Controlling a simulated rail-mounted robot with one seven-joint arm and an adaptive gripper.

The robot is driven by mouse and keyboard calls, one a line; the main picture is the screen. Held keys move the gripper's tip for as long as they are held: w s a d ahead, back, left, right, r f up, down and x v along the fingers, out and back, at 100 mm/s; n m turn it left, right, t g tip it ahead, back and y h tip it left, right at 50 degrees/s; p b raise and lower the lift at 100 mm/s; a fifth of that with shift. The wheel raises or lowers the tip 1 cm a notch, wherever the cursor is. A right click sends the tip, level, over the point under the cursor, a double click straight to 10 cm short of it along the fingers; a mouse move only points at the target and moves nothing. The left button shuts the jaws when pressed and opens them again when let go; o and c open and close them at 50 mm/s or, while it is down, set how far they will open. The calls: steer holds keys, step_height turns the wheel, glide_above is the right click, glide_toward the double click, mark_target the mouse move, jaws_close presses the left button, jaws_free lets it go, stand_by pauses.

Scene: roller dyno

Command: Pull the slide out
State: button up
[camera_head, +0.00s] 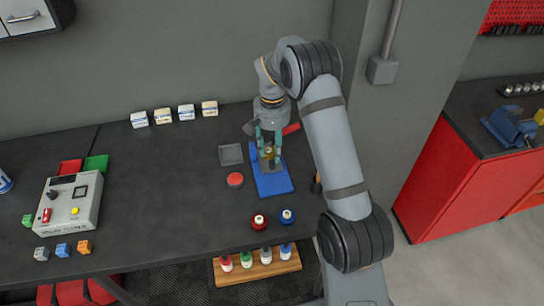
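A blue base plate (276,184) lies on the dark workbench, with a grey part on top that may be the slide (270,166). A small brass-coloured piece (268,152) shows at its far part. My gripper (269,150) points down over this piece, with one teal finger on each side of it. The fingers stand apart, but I cannot tell whether they touch the piece.
A red round lid (235,180) and a grey square tray (230,154) lie left of the plate. A red bottle (259,221) and a blue bottle (287,216) stand in front. A control box (69,209) stands far left. A grey pillar (398,110) rises at right.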

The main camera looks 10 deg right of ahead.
mark_target(272, 162)
steer(key=shift+f+p, duration=0.4)
steer(key=shift+f, duration=1.7)
steer(key=c, duration=0.8)
steer(key=shift+a, duration=0.1)
jaws_close()
